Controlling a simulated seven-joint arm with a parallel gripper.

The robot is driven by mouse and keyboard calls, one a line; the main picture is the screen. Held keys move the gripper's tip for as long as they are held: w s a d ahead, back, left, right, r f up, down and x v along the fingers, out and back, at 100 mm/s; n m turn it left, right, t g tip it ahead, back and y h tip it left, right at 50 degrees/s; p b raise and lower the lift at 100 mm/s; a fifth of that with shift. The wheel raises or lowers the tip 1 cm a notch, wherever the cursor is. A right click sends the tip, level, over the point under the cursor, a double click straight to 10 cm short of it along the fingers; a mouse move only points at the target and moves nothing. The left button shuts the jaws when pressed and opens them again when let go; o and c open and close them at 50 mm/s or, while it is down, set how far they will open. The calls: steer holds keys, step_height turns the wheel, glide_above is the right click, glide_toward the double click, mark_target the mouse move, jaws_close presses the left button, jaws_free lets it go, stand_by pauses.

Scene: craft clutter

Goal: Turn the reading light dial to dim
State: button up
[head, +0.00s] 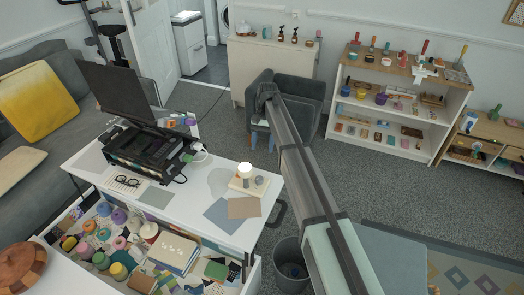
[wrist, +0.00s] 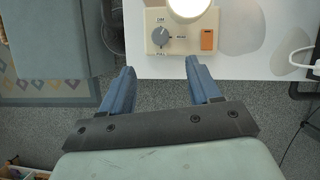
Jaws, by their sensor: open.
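The reading light shows in the head view as a glowing white lamp (head: 245,170) on a beige base (head: 262,188), near the right end of the white desk. In the wrist view the lamp (wrist: 188,7) is at the top edge, cut off, on the beige base (wrist: 151,18). The grey round dial (wrist: 160,36) has labels above, right and below it; the top one reads DIM. Its pale pointer seems to aim to the upper right. My gripper (wrist: 160,72) is open and empty, its blue fingers apart below the dial in the picture, not touching it. The head view does not show my gripper clearly.
An orange-brown tag (wrist: 207,39) sits on the base beside the dial. Brown and blue sheets (head: 244,207) lie in front of the base. A black printer-like machine (head: 150,150) stands farther left on the desk. A dark bin (head: 290,275) stands on the floor.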

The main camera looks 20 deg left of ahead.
mark_target(259, 178)
steer(key=shift+r, duration=0.1)
steer(key=d, duration=0.4)
steer(key=s+a+f+m, duration=0.1)
steer(key=f, duration=0.3)
steer(key=s+a+f+m+y, duration=0.1)
steer(key=s+f+m, duration=0.1)
steer(key=f, duration=0.2)
steer(key=s+a+f+m, duration=0.1)
steer(key=s+f+m, duration=0.1)
steer(key=f, duration=0.3)
steer(key=shift+s+y, duration=0.1)
steer(key=shift+y, duration=0.3)
stand_by(0.4)
steer(key=c, duration=1)
